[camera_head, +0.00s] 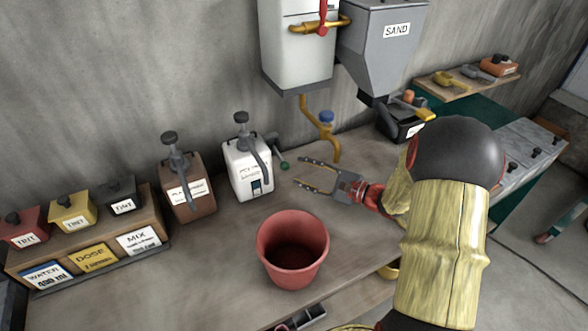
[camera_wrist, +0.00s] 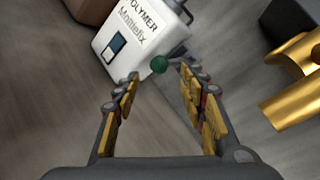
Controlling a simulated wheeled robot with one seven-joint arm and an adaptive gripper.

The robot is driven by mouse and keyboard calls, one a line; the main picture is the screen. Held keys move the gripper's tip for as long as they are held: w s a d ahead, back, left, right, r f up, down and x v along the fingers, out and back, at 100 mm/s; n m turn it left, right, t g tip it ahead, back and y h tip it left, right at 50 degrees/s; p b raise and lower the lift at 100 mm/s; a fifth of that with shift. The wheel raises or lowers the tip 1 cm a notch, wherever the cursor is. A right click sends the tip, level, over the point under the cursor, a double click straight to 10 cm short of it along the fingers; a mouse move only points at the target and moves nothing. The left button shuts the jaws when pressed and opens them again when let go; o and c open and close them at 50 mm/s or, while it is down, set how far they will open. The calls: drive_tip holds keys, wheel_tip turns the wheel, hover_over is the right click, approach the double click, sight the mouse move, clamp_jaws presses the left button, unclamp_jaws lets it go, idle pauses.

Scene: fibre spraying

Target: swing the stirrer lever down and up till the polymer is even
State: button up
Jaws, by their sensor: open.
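The white polymer container (camera_head: 240,172) stands on the bench against the wall, with a dark pump head and spout on top. In the wrist view its label reads POLYMER (camera_wrist: 112,42). The stirrer lever's green knob (camera_head: 284,166) sticks out at its right side, on a short dark arm. My gripper (camera_head: 302,172) is open, just right of the knob, its fingers pointing left towards the container. In the wrist view the knob (camera_wrist: 159,64) shows between and just beyond the fingertips (camera_wrist: 159,76). I see no contact. The polymer inside is hidden.
A red bucket (camera_head: 292,240) stands in front of the container. A brown container (camera_head: 188,190) stands left of it. A yellow pipe with a blue tap (camera_head: 326,117) rises behind my gripper. Tint boxes (camera_head: 72,211) are at far left. A sand hopper (camera_head: 385,50) hangs above.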

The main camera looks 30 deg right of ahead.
drive_tip(key=v, duration=0.6)
drive_tip(key=shift+s, duration=0.25)
drive_tip(key=shift+d, duration=0.15)
